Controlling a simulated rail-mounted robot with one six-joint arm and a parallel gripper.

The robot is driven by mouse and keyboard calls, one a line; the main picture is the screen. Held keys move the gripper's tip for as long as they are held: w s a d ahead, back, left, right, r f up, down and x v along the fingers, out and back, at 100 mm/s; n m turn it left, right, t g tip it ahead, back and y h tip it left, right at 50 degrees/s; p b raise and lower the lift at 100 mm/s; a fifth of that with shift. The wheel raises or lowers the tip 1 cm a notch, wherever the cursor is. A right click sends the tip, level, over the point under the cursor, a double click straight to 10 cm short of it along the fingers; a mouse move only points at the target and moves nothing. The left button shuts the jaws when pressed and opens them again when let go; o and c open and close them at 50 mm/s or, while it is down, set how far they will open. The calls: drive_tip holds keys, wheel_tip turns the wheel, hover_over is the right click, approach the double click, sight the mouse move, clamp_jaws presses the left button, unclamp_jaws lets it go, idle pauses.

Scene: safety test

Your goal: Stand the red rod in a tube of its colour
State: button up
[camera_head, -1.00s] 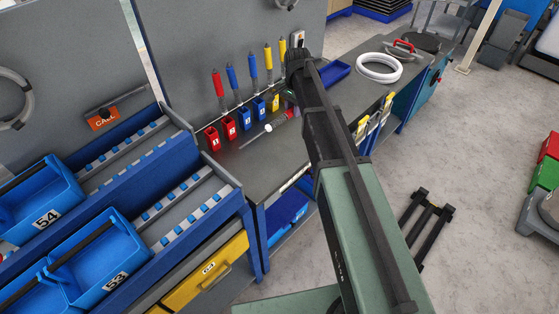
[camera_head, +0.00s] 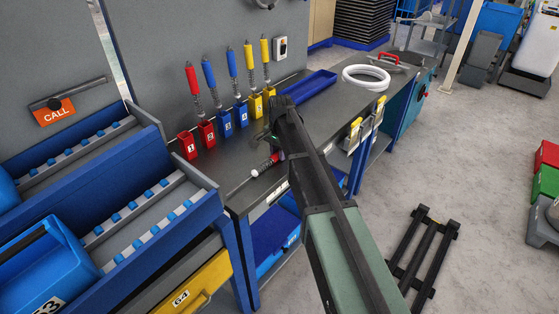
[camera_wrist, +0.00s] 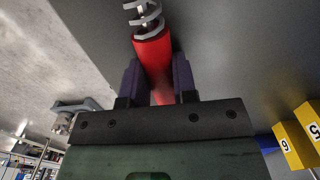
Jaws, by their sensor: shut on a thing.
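My gripper (camera_head: 276,147) is shut on the red rod (camera_head: 270,161), over the front part of the bench. The rod is tilted, close to lying flat, and its pale end (camera_head: 256,172) points toward the lower left. In the wrist view the rod's red handle (camera_wrist: 153,55) sits between both fingers, with a metal spring (camera_wrist: 144,16) beyond it. Two red tubes stand left of the gripper. The left red tube (camera_head: 187,146) looks empty. The right red tube (camera_head: 206,134) has another red rod (camera_head: 192,79) upright in it. The held rod is apart from both tubes.
Blue tubes (camera_head: 226,124) and yellow tubes (camera_head: 255,106), each with a rod, continue the row along the back panel. A blue tray (camera_head: 308,88) and a white coil (camera_head: 366,77) lie farther right. Blue racks (camera_head: 150,195) stand left. Bare bench (camera_head: 225,168) lies before the tubes.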

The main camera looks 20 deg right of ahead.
drive_tip(key=shift+r, duration=0.15)
drive_tip(key=shift+f, duration=0.2)
drive_tip(key=o, duration=0.9)
drive_tip(key=shift+o, duration=0.2)
wheel_tip(320, 180, up, 13)
drive_tip(key=p, duration=1.3)
drive_tip(key=s+a+n, duration=0.2)
drive_tip(key=s+n, duration=0.9)
drive_tip(key=s, duration=1.5)
drive_tip(key=shift+a+f+b, duration=0.3)
drive_tip(key=shift+a+b, duration=0.05)
drive_tip(key=shift+b, duration=0.05)
